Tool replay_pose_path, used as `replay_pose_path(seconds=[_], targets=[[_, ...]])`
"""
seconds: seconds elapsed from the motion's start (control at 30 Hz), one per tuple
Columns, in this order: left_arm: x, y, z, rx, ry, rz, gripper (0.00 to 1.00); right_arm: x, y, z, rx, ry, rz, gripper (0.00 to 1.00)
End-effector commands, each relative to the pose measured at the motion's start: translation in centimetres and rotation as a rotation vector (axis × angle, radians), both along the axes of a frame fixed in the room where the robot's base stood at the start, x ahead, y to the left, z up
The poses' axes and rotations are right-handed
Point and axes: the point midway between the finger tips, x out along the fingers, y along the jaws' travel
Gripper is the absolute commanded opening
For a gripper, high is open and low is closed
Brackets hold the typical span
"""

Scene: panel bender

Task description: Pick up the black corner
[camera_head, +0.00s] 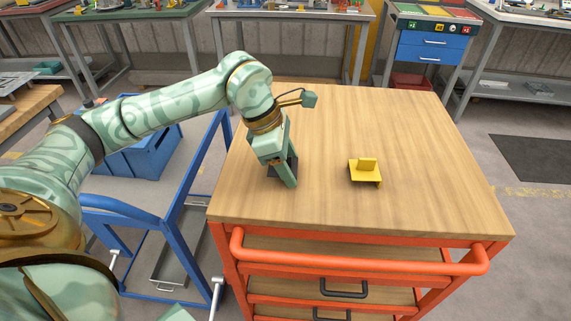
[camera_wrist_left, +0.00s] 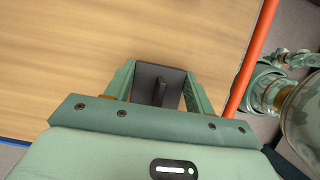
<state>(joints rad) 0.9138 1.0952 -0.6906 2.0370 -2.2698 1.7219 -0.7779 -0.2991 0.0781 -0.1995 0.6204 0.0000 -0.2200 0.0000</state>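The black corner (camera_wrist_left: 147,77) shows in the left wrist view as a dark plate with a thin upright fin, between the two fingers of my left gripper (camera_wrist_left: 158,90). The fingers stand apart on either side of it, with space between them and the fin. In the head view my left gripper (camera_head: 283,178) points down at the left part of the tabletop. It covers most of the black corner, of which a dark part (camera_head: 291,166) shows beside the finger. My right gripper is in neither view.
A yellow corner (camera_head: 365,173) stands on the wooden tabletop (camera_head: 420,200) to the right of my left gripper. The rest of the top is clear. An orange rail (camera_head: 350,262) runs along its front. A blue cart (camera_head: 135,206) stands at the left.

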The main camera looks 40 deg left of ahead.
Motion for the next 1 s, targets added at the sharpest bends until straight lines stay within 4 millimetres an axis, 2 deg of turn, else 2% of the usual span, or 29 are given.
replay_pose_path(seconds=[0.37,0.47,0.6,0.67,0.87,1.0], targets=[[0.0,0.0,0.3,0.001,-0.002,0.001,0.32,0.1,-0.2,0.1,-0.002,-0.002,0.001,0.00],[0.0,0.0,1.2,0.001,-0.003,0.000,0.32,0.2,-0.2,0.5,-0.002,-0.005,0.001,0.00],[0.0,0.1,3.7,0.001,-0.007,0.001,0.32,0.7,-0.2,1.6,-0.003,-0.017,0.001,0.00],[-0.9,0.4,4.8,0.003,-0.007,0.001,0.32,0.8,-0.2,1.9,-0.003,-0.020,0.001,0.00],[-5.4,1.5,10.1,0.006,-0.006,0.001,0.32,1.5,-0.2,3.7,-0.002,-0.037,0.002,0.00],[-9.5,2.6,11.2,0.009,0.002,0.003,0.32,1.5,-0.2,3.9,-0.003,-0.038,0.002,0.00]])
